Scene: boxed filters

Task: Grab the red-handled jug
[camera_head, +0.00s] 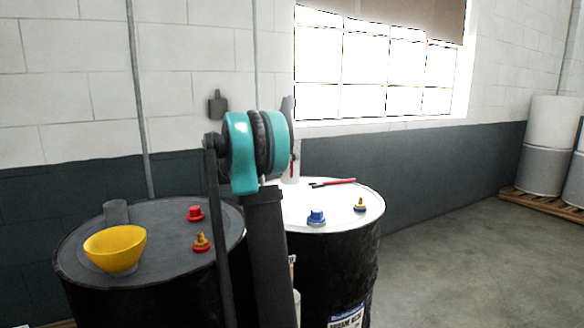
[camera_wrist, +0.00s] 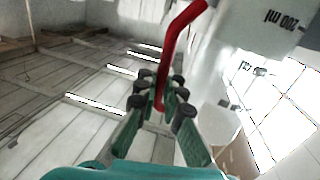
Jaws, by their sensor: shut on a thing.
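The jug (camera_wrist: 222,60) is a pale, see-through vessel with dark volume markings, seen close up at the upper right of the wrist view. Its bent red handle (camera_wrist: 180,42) runs down between the finger pads of my gripper (camera_wrist: 160,96). My gripper is shut on this handle, with pads on both sides of it. In the head view, a small part of the white jug with a red strip (camera_head: 292,172) shows beside my arm, above the far drum top. My arm hides most of it there, and the fingers cannot be made out.
The left drum (camera_head: 160,213) bears a yellow bowl (camera_head: 115,248), a grey cup (camera_head: 116,212) and red fittings (camera_head: 195,213).

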